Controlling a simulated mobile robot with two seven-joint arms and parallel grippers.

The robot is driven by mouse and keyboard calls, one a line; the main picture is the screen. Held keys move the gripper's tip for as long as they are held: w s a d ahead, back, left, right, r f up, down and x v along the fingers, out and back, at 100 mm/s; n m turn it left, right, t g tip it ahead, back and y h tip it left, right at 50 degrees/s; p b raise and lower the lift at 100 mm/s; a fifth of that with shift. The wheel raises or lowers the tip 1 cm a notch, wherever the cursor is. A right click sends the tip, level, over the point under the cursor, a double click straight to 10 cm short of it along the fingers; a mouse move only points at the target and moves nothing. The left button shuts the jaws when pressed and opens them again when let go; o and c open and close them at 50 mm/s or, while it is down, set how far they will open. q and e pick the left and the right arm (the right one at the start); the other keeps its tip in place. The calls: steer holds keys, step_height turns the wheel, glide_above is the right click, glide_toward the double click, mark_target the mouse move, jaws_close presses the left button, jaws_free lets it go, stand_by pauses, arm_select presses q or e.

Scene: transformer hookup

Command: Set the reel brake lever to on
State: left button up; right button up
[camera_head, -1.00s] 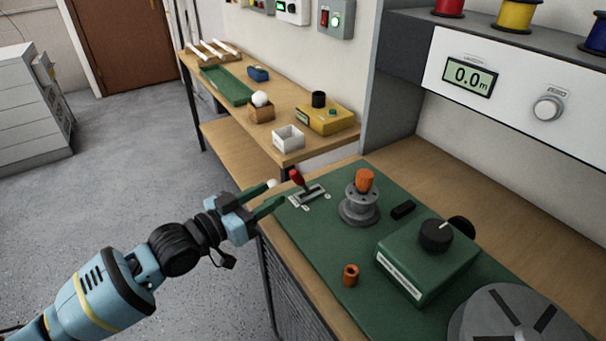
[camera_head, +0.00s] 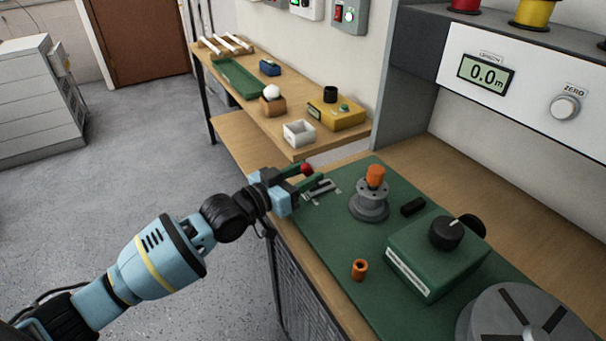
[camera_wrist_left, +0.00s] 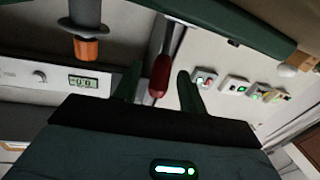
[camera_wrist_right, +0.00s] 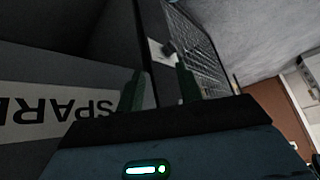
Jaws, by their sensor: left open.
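The reel brake lever has a red knob (camera_head: 307,169) and stands in a light slotted plate (camera_head: 322,190) at the far left corner of the green panel. My left gripper (camera_head: 305,178) is open at the lever, its fingers pointing at the knob. In the left wrist view the red knob (camera_wrist_left: 159,76) is between the two finger tips (camera_wrist_left: 158,85), with gaps visible beside it. The lettering on the plate is too small to read. My right gripper (camera_wrist_right: 160,90) shows only in its own wrist view, with its fingers apart and nothing between them.
On the green panel (camera_head: 330,232) stand a grey spindle with an orange top (camera_head: 370,198), a black piece (camera_head: 413,206), an orange ring (camera_head: 359,269) and a green box with a black knob (camera_head: 446,233). A bench (camera_head: 240,132) with trays and boxes stands behind.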

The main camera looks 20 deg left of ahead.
arm_select(q)
steer(key=shift+c, duration=0.3)
jaws_close()
